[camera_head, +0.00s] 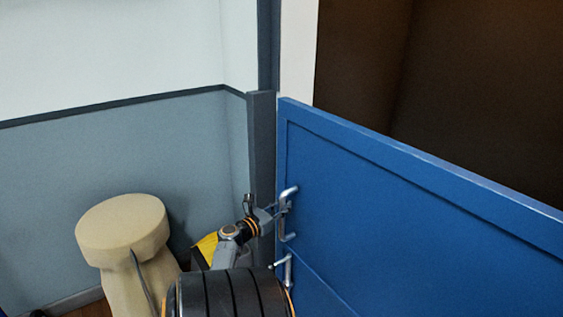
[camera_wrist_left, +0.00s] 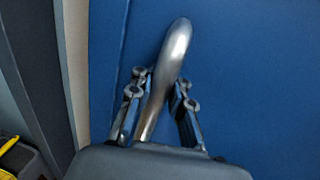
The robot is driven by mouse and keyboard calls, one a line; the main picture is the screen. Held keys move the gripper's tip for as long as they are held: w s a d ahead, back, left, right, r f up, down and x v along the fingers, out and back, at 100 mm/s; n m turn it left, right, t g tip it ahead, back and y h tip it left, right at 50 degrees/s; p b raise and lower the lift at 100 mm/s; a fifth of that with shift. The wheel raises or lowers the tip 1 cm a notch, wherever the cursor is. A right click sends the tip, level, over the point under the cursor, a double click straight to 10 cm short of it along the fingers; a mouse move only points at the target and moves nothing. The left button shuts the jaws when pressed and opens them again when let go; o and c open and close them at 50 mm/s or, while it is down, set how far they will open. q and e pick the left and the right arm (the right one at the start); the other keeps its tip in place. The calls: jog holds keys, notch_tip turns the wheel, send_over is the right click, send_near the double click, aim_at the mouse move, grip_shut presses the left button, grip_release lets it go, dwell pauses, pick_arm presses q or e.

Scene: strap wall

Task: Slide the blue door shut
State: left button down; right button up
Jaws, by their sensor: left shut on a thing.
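The blue door (camera_head: 400,210) is a half-height panel that fills the right side of the head view. A metal D-shaped handle (camera_head: 285,215) is fixed near its left edge. A smaller metal fitting (camera_head: 285,270) is below it. My left gripper (camera_head: 275,212) reaches the handle from the left. In the left wrist view the metal handle (camera_wrist_left: 165,75) runs between the two fingers of my left gripper (camera_wrist_left: 158,105), which are shut on it. The blue door (camera_wrist_left: 240,70) lies behind. The lower end of the handle is hidden by the gripper. My right gripper is not in view.
A dark post (camera_head: 262,150) stands just left of the door's edge. A beige rounded stool-like object (camera_head: 122,230) and a yellow and black item (camera_head: 206,246) are on the left, by the grey-blue wall (camera_head: 110,150). A dark opening (camera_head: 480,90) shows above the door.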

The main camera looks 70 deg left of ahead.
pick_arm(q)
jog(key=c, duration=1.6)
grip_release()
jog(key=shift+s+d+f, duration=0.2)
jog(key=shift+d+f, duration=0.1)
jog(key=shift+f, duration=0.05)
jog(key=o, duration=0.3)
jog(key=shift+s+r, duration=0.15)
jog(key=shift+s, duration=0.05)
jog(key=shift+o, duration=0.5)
jog(key=shift+s, duration=0.2)
jog(key=v, duration=1.2)
jog(key=shift+d+r, duration=0.25)
jog(key=shift+d, duration=0.1)
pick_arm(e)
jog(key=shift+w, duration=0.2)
